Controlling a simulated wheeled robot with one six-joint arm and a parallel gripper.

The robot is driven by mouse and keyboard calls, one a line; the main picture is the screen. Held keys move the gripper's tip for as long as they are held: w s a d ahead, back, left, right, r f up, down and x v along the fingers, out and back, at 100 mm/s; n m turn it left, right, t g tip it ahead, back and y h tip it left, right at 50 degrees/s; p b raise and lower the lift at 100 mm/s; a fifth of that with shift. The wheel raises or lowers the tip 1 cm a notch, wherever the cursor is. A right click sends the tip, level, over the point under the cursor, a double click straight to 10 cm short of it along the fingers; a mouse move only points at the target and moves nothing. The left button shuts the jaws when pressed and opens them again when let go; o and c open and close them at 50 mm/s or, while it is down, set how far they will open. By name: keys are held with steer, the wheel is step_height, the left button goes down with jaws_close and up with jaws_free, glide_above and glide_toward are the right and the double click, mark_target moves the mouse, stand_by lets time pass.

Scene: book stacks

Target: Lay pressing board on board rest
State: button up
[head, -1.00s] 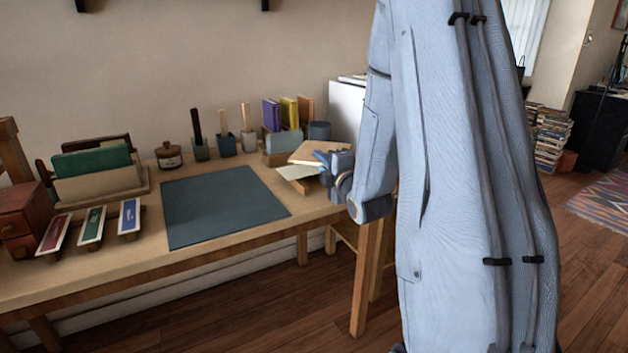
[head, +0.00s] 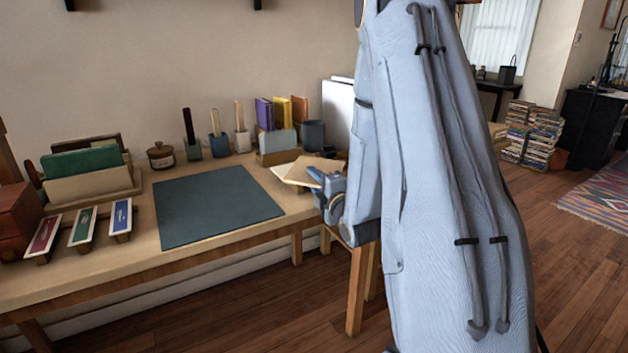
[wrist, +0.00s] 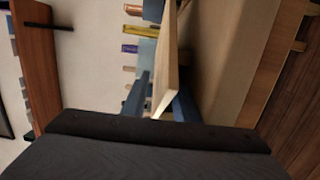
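My gripper (head: 322,178) is at the right end of the desk in the head view, mostly side-on. It holds the pressing board (head: 318,164), a thin tan wooden board, roughly flat. In the wrist view the board (wrist: 168,65) shows nearly edge-on between the two dark blue fingers (wrist: 160,98).
A book holder (head: 275,156) with upright books stands just behind, beside a dark cup (head: 313,134). A dark green mat (head: 210,205) lies flat and clear to the left. The desk's right edge is close to my gripper. My arm hides the area to the right.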

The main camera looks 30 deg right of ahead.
steer(key=s+p, duration=0.1)
steer(key=s, duration=1.1)
steer(key=shift+a+p, duration=0.3)
steer(key=shift+a, duration=0.15)
